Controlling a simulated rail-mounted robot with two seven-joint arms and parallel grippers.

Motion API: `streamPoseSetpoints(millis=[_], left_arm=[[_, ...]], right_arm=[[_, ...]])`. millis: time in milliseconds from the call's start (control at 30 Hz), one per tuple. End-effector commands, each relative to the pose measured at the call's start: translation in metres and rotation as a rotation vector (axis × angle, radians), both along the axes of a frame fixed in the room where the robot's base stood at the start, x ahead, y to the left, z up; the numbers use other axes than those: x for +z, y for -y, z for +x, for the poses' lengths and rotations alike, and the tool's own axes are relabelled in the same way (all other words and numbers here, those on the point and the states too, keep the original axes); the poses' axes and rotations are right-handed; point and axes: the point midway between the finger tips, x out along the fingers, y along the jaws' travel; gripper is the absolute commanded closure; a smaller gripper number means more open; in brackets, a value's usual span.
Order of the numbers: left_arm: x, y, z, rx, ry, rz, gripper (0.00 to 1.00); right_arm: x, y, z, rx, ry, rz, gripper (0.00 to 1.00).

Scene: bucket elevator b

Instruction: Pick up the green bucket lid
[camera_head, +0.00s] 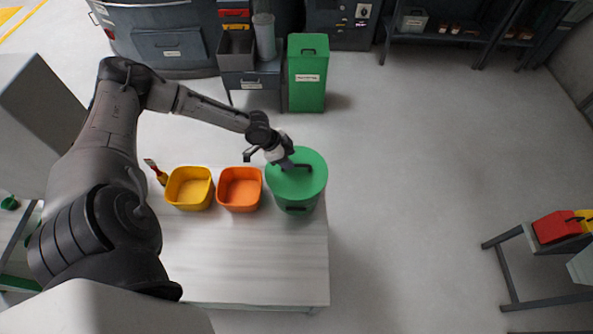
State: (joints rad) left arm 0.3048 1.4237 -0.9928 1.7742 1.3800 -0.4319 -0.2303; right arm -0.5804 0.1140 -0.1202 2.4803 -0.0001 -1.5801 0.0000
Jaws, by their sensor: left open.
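The round green bucket lid (312,182) sits on the green bucket (302,208), at the right end of the pale table. A dark bar-like shape, maybe the lid's handle, shows over the lid's top. My left gripper (291,164) is open, over the upper left part of the lid beside that dark shape. Whether its fingers straddle or touch a handle I cannot tell; the wrist hides part of the lid's left edge. My right gripper is not in view.
An orange bin (239,202) and a yellow bin (190,208) stand left of the bucket on the table (250,262). A brush-like tool (157,173) lies beyond the yellow bin's left. A tall green container (307,92) stands behind.

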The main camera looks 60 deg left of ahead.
Motion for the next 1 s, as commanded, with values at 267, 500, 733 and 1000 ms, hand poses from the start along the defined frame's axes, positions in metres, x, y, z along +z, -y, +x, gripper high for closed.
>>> streamPoseSetpoints(millis=[267,500,733,1000], left_arm=[[-0.021,0.011,0.013,0.001,0.000,-0.003,0.56],[-0.041,0.015,0.022,0.001,0.001,-0.001,0.56],[-0.044,0.016,0.023,0.000,0.000,0.000,0.56],[-0.043,0.016,0.023,0.001,0.000,0.000,0.75]], right_arm=[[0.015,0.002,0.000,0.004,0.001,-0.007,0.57],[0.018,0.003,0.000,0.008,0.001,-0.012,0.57],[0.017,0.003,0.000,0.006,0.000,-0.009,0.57],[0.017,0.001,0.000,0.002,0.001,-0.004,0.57]])
